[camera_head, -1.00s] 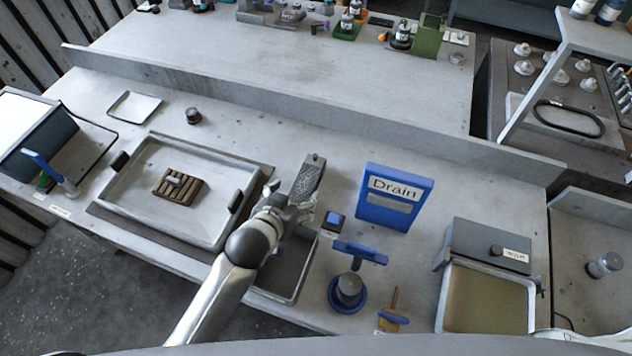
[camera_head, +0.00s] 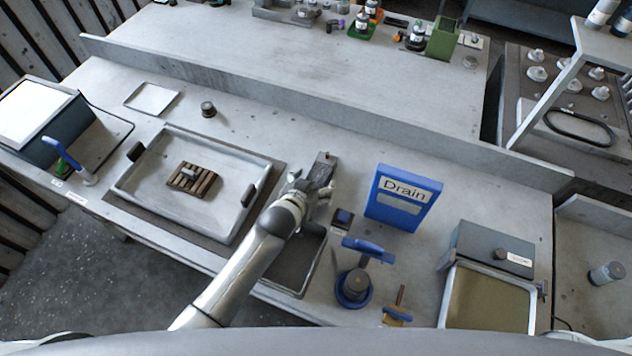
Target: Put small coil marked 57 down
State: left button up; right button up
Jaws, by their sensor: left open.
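My left gripper (camera_head: 318,192) is open above the middle of the bench, over the near part of a narrow dark metal block (camera_head: 324,165). Whether it touches the block I cannot tell. I cannot read a 57 on anything, so I cannot single out the small coil. A small dark round piece (camera_head: 208,109) stands alone on the bench behind the large tray. My right gripper is not in view.
A large tray (camera_head: 140,206) holds a slatted wooden piece (camera_head: 192,178). A blue Drain holder (camera_head: 402,198), a blue stand (camera_head: 353,288) and a lidded box (camera_head: 492,250) stand to the right.

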aim_at(314, 183)
pick_arm(q)
jog(key=shift+w+d+f, duration=0.2)
jog(key=shift+w+f, duration=0.1)
jog(key=shift+w, duration=0.05)
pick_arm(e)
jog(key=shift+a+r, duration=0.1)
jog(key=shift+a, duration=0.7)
pick_arm(q)
jog(key=shift+r, duration=0.1)
jog(key=c, duration=1.5)
jog(key=shift+c, duration=0.2)
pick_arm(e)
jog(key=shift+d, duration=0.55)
pick_arm(q)
jog(key=shift+w+r, duration=0.1)
notch_tip(314, 183, up, 10)
jog(key=b, duration=0.1)
jog(key=shift+b, duration=0.4)
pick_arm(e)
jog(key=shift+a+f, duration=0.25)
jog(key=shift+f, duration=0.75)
